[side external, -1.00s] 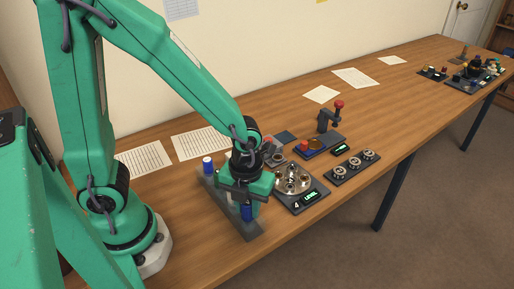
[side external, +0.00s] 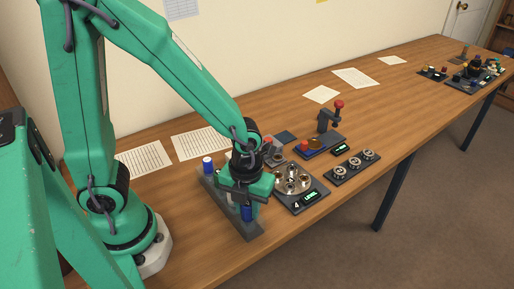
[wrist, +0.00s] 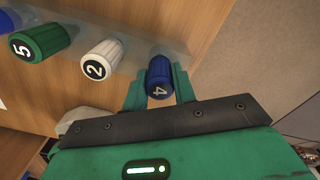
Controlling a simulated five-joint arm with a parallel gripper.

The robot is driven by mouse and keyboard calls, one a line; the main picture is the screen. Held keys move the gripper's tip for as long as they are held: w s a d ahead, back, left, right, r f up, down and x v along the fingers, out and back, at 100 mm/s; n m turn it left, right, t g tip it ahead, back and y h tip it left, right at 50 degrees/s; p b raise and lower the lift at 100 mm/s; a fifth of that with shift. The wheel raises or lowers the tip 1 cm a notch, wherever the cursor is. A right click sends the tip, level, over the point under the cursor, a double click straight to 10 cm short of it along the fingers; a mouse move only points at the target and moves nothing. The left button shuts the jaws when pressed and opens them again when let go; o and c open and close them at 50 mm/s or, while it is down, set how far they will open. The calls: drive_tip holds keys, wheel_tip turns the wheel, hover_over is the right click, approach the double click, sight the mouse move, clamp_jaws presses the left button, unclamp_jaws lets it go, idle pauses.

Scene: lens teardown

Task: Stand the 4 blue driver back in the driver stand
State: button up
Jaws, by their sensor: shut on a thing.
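The blue driver marked 4 (wrist: 160,75) is between the two fingers of my gripper (wrist: 158,88) in the wrist view, and the gripper is shut on its handle. In the side view its blue handle (side external: 247,213) shows below my gripper (side external: 246,195), roughly upright at the near end of the grey driver stand (side external: 253,231). The wrist view shows the stand (wrist: 125,26) beneath the handles. The driver's shaft is hidden, so I cannot tell how deep it sits in the stand.
A white driver marked 2 (wrist: 98,60) and a green driver marked 5 (wrist: 38,42) stand beside the held one. A blue handle (side external: 208,165) stands at the stand's far end. A round metal tray (side external: 291,180) lies close to the right. The table's front edge is near.

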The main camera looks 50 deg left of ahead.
drive_tip(key=shift+f, duration=0.25)
idle(0.3)
drive_tip(key=o, duration=1.5)
drive_tip(key=shift+c, duration=0.2)
drive_tip(key=shift+r, duration=3.55)
drive_tip(key=n, duration=0.1)
drive_tip(key=a+r+n, duration=0.1)
drive_tip(key=n, duration=0.1)
drive_tip(key=shift+w+r+t, duration=0.1)
drive_tip(key=shift+r+t, duration=0.2)
drive_tip(key=s+a+r+n+t, duration=0.1)
drive_tip(key=a+r+n, duration=0.3)
drive_tip(key=n, duration=0.9)
drive_tip(key=s+a+r+n+t, duration=0.2)
drive_tip(key=a+r+n+t, duration=0.2)
drive_tip(key=n, duration=0.9)
wheel_tip(320, 180, up, 3)
drive_tip(key=shift+s+a+r+n, duration=0.1)
drive_tip(key=shift+s+a+n, duration=0.05)
drive_tip(key=shift+a+n, duration=0.2)
